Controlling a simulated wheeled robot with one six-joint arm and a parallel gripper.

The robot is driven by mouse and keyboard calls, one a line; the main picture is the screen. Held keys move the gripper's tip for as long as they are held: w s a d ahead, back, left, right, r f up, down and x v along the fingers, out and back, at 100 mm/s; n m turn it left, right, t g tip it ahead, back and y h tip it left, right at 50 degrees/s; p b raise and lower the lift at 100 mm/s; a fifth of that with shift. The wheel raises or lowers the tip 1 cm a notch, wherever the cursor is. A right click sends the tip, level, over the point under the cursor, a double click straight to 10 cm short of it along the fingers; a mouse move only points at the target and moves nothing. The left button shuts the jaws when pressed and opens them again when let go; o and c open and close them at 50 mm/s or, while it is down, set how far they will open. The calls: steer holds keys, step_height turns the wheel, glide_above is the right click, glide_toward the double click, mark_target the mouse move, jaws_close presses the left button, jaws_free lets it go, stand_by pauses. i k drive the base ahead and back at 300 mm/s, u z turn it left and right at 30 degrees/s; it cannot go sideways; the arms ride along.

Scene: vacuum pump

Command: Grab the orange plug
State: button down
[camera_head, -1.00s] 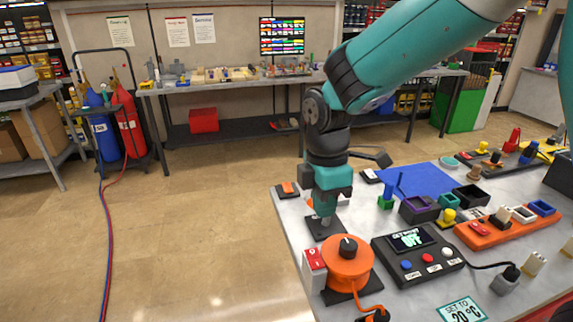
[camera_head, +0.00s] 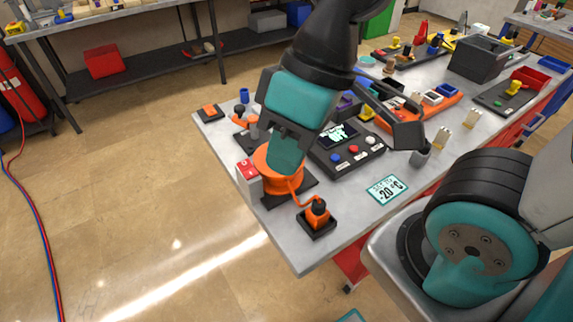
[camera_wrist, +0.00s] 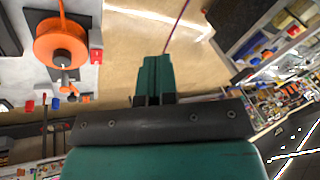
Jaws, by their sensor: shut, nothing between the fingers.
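The orange plug (camera_head: 318,213), with a black top, stands in a black square socket (camera_head: 317,229) near the table's front edge. An orange cable (camera_head: 297,190) runs from it to the round orange pump (camera_head: 268,182). The pump also shows in the wrist view (camera_wrist: 58,48), but I cannot make out the plug there. My gripper (camera_head: 285,168) is shut and empty. In the head view its teal fingers overlap the pump, up and left of the plug, and hide part of the pump. In the wrist view the shut fingers (camera_wrist: 155,65) appear against the floor.
A red and white switch box (camera_head: 248,176) stands beside the pump. A black control box (camera_head: 350,155) with buttons and a "-20 °C" card (camera_head: 386,188) lie to the right. Bare table (camera_head: 345,222) surrounds the plug socket. Open floor lies left of the table.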

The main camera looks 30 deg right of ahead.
mark_target(317, 215)
steer(key=z, duration=1.35)
steer(key=k, duration=0.5)
steer(key=u, duration=0.8)
